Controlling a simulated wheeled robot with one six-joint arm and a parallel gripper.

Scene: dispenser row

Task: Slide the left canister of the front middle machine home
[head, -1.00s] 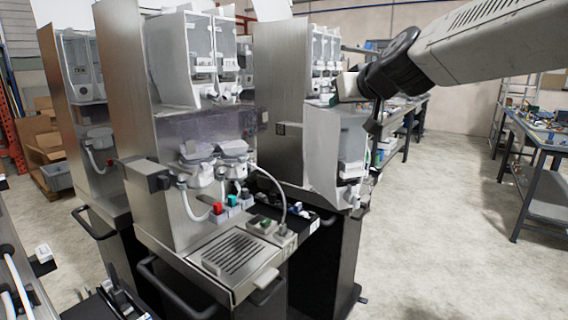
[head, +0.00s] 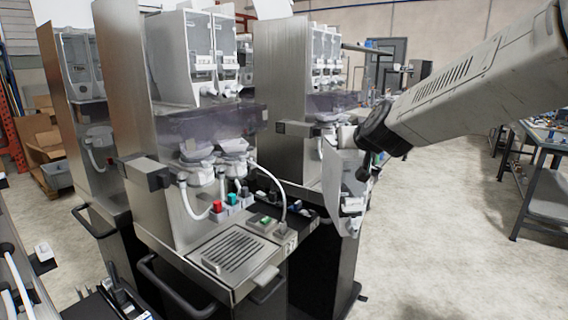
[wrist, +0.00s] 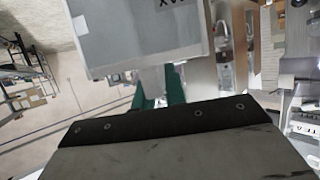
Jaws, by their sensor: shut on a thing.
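The front middle machine (head: 135,120) stands left of center in the head view. Its left canister (head: 199,45) is pale with a clear front and sits high on the machine, its long side showing. A narrower-looking canister (head: 225,42) stands beside it on the right. My gripper (head: 346,137) is well to the right of this machine. It is shut on a pale canister (head: 340,180), which hangs tilted in the air. In the wrist view my teal fingers (wrist: 160,88) close at the held canister's (wrist: 140,45) edge; the exact grip is partly hidden by my wrist.
Another machine (head: 280,90) stands behind and right, close to the held canister. A further machine (head: 75,110) stands at the left. The front machine has a drip tray (head: 228,253) and hoses. A workbench (head: 545,165) is at the right, with open floor before it.

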